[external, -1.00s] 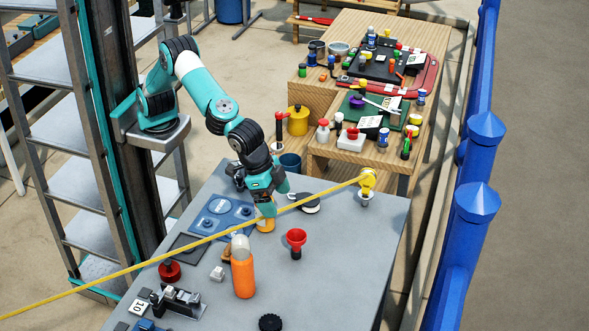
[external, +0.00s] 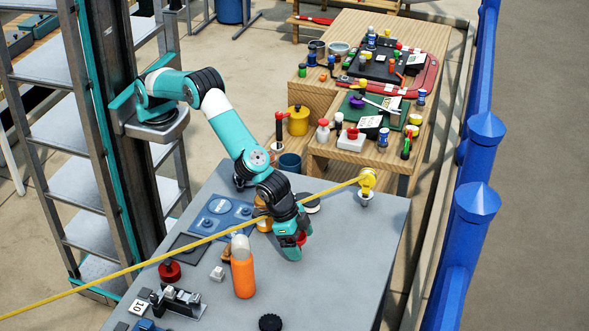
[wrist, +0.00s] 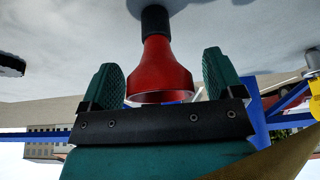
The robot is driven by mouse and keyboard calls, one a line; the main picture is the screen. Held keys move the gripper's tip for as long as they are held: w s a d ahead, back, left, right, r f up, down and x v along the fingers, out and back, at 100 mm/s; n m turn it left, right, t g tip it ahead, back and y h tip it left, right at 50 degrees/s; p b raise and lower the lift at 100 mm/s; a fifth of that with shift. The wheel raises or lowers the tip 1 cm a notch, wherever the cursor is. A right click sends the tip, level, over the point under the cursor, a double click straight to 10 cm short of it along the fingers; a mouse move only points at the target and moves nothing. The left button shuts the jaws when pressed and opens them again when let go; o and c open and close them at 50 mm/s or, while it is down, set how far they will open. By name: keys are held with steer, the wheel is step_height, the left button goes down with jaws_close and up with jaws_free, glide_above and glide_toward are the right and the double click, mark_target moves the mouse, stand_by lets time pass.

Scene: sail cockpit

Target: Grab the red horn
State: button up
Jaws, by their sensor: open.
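The red horn (wrist: 166,70) has a flared red bell on a black neck and shows large in the wrist view. Its bell sits between the two teal fingers of my gripper (wrist: 164,80), with a visible gap on each side. In the external view my gripper (external: 293,240) is low over the grey table at the horn's place. Only a bit of red (external: 301,239) shows there between the fingers; the rest of the horn is hidden by them. My gripper is open and does not hold the horn.
An orange bottle with a pale top (external: 243,268) stands left of my gripper on the grey table (external: 340,270). A yellow rope (external: 120,270) crosses the view to a yellow pulley (external: 367,182). A black knob (external: 270,322) lies at the front. The table's right part is clear.

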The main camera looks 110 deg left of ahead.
steer(key=shift+w+f, duration=0.1)
steer(key=shift+f, duration=0.05)
steer(key=c, duration=1.1)
